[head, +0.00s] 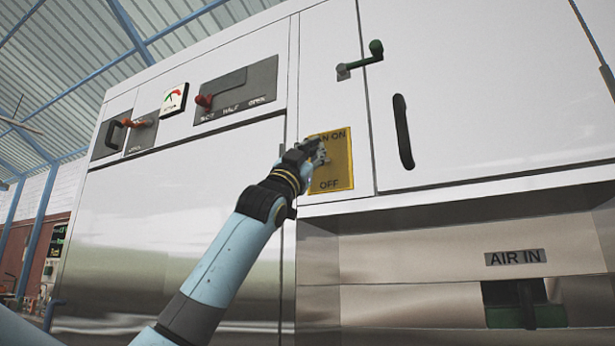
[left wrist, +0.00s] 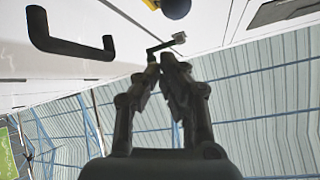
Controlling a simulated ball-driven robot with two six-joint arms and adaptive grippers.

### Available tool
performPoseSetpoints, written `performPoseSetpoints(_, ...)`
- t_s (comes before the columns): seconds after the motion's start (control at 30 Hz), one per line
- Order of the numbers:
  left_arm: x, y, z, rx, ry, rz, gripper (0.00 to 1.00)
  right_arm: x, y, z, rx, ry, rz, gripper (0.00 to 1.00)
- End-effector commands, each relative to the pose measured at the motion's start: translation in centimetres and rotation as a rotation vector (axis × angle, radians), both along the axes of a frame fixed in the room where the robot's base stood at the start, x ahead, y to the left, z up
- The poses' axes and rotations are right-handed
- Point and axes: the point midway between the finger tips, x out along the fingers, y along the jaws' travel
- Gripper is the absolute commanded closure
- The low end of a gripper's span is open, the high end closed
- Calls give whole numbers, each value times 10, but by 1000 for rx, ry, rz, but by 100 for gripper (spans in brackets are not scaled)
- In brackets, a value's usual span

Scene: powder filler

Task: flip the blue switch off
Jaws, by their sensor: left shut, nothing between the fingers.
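A yellow plate (head: 330,174) on the white machine front bears lettering ending in "ON" at its top and "OFF" at its bottom. My left gripper (head: 317,150) is in front of the plate's upper left part, covering some of the lettering. The blue switch is hidden behind it in the head view. In the left wrist view a round dark blue knob (left wrist: 177,8) shows at the top edge beside a bit of yellow, apart from the fingertips (left wrist: 165,62). The fingers are shut and empty. I cannot tell the switch's position. My right gripper is not in view.
A green-knobbed lever (head: 362,61) sits above the plate, and a black handle (head: 403,132) is to its right. A red-knobbed lever (head: 205,101) and a gauge (head: 174,99) are at upper left. An "AIR IN" label (head: 515,257) is at lower right.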

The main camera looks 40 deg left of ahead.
Motion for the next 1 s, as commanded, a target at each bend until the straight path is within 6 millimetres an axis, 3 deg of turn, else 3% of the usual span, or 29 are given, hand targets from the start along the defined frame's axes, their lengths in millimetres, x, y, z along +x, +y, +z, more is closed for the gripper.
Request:
performPoseSetpoints(0.03,-4,0,-16,4,0,0,100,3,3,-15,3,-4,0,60)
performPoseSetpoints(0.1,-10,0,-27,3,0,0,100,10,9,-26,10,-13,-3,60)
performPoseSetpoints(0.3,-22,1,-44,1,-1,-1,100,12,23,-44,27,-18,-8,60)
performPoseSetpoints(0.5,-26,2,-47,0,-2,0,100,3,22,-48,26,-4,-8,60)
performPoseSetpoints(1.0,-26,2,-46,0,-3,-1,100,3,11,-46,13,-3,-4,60)
